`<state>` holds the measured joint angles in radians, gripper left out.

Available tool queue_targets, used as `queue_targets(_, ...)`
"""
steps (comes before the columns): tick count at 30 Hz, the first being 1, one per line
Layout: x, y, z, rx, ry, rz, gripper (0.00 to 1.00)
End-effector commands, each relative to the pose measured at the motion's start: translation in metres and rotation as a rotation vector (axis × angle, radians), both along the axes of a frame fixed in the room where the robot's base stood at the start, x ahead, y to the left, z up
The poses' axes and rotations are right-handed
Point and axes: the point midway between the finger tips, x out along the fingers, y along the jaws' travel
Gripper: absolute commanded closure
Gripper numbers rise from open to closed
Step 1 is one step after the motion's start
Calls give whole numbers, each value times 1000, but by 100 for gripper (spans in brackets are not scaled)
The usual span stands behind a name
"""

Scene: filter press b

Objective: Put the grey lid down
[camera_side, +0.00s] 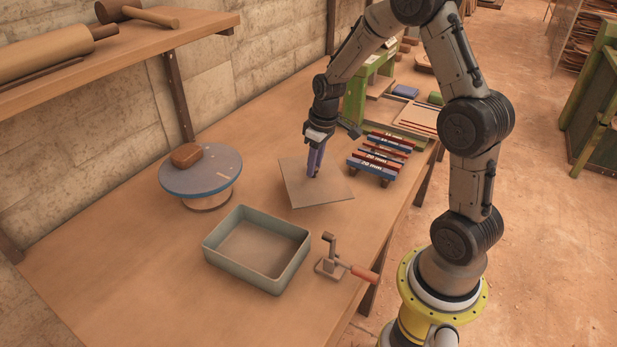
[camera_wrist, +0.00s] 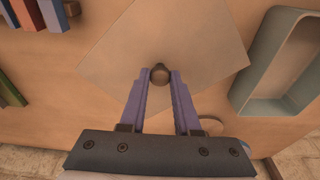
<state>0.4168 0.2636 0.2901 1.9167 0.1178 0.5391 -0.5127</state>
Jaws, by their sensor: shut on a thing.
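The grey lid (camera_side: 312,195) is a flat square plate with a small dark knob at its middle. It is over the table behind and right of the grey-green box; I cannot tell whether it touches the table. My gripper (camera_side: 314,175) points down over the lid, its purple fingers shut on the knob. In the wrist view the lid (camera_wrist: 200,40) spreads out beneath the fingers, and the dark knob (camera_wrist: 160,73) sits between the fingertips. The open grey-green box (camera_side: 222,256) is empty, and its rim shows at the right of the wrist view (camera_wrist: 262,55).
A rack of red and blue bars (camera_side: 378,160) stands close right of the lid. A crank clamp with a red handle (camera_side: 364,274) lies by the front edge. The table's left part is bare.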

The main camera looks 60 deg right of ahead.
Motion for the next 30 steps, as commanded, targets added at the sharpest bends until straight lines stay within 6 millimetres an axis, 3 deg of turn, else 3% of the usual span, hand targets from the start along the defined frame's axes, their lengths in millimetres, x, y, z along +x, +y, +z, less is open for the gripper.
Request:
queue_targets(6, 18, -7, -22, -1, -1, 1, 100)
queue_targets(11, 23, -9, -29, -1, -2, 0, 100)
queue_targets(18, 24, -9, -59, 1, 0, 0, 100)
queue_targets(30, 24, -9, -64, -1, -2, 0, 100)
